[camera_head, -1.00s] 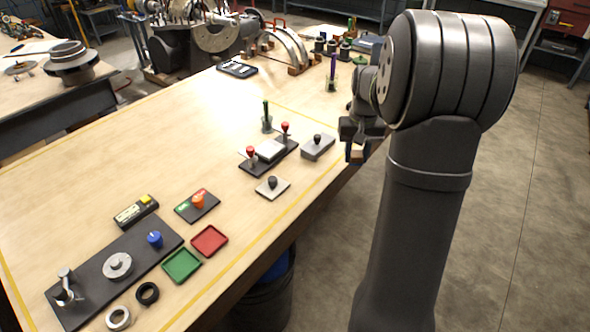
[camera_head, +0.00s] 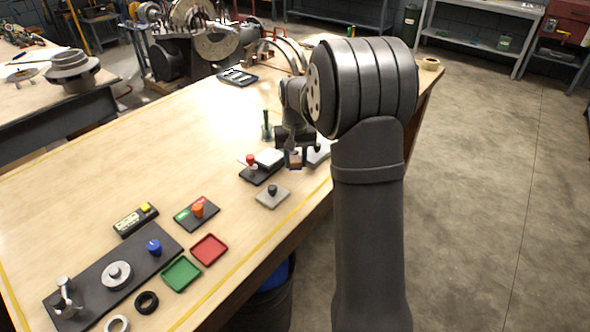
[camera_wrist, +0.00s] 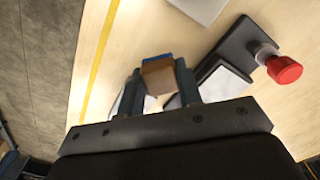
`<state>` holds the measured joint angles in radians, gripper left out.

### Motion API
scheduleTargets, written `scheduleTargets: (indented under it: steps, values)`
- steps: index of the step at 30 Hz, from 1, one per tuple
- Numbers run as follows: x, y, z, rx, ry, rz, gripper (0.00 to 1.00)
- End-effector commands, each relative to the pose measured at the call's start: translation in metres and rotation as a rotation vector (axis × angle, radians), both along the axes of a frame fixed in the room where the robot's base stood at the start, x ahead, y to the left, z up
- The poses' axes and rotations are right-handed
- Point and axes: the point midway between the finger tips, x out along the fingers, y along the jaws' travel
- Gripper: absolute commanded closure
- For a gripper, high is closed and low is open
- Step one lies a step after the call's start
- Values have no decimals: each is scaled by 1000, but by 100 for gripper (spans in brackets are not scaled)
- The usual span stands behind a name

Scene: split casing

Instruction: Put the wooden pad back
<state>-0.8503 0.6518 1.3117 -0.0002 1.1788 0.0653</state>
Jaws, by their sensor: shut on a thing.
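My gripper (camera_head: 295,160) is shut on the wooden pad (camera_wrist: 158,80), a small tan block with a blue part at its far end. In the wrist view the pad sits between the two fingers. In the head view my gripper hangs above the right edge of the workbench, over the grey block and the black clamp plate, and the pad is barely visible there. The curved metal casing half (camera_head: 262,48) stands at the back of the bench, partly hidden by my arm.
Below my gripper are a black plate with a red knob (camera_head: 251,159), also in the wrist view (camera_wrist: 284,69), and a grey plate with a dark knob (camera_head: 272,196). A green tray (camera_head: 181,274) and a red tray (camera_head: 209,250) lie nearer. The bench's left middle is clear.

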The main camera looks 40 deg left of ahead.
Motion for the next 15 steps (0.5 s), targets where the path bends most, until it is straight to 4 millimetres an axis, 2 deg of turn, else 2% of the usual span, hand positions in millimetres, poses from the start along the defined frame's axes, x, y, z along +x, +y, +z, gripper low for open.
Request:
scheduleTargets:
  steps: [5,9,15]
  values:
    - [-1,1,-16,-1,1,0,89]
    - [-1,0,-37,-2,2,0,89]
    - [0,1,-40,1,-1,0,89]
